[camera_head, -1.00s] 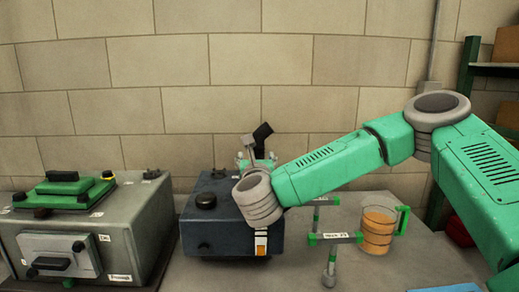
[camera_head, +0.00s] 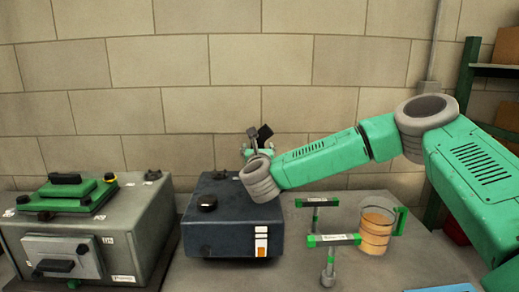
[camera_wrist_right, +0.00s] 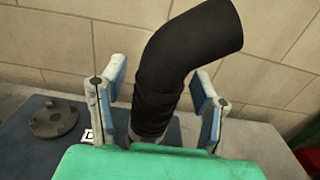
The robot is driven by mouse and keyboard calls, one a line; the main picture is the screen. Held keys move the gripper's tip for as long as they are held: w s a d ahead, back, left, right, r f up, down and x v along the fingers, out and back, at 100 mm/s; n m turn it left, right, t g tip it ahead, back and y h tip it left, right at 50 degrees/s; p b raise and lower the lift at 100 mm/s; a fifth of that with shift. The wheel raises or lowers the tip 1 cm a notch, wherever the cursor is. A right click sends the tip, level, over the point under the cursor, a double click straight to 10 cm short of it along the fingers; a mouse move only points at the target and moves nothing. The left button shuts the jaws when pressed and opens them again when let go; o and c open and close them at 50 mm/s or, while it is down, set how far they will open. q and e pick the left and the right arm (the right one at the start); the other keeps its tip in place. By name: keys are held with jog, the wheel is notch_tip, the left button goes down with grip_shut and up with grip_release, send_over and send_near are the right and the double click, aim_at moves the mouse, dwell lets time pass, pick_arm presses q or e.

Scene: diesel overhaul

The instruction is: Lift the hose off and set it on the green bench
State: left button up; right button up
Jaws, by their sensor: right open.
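The hose (camera_wrist_right: 185,60) is a black, bent tube, standing up from the dark box-shaped unit and curving to the right in the right wrist view. In the head view its dark top (camera_head: 265,132) shows just behind my right wrist. My right gripper (camera_wrist_right: 158,78) is open, with one finger on each side of the hose's lower part and gaps between. In the head view the right gripper (camera_head: 256,146) is small and partly hidden by my wrist. My left gripper is not in view. I cannot make out a green bench.
The dark unit (camera_head: 225,232) stands on the grey bench top (camera_head: 400,270). A grey machine with a green cover (camera_head: 68,193) is at left. Green-and-grey T-shaped tools (camera_head: 333,241) and an orange-filled jug (camera_head: 377,230) stand at right. A brick wall is close behind.

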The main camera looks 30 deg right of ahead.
grip_shut()
jog(key=shift+r, duration=0.1)
notch_tip(320, 180, up, 12)
jog(key=shift+r+b, duration=0.1)
jog(key=shift+b, duration=0.25)
dwell(0.4)
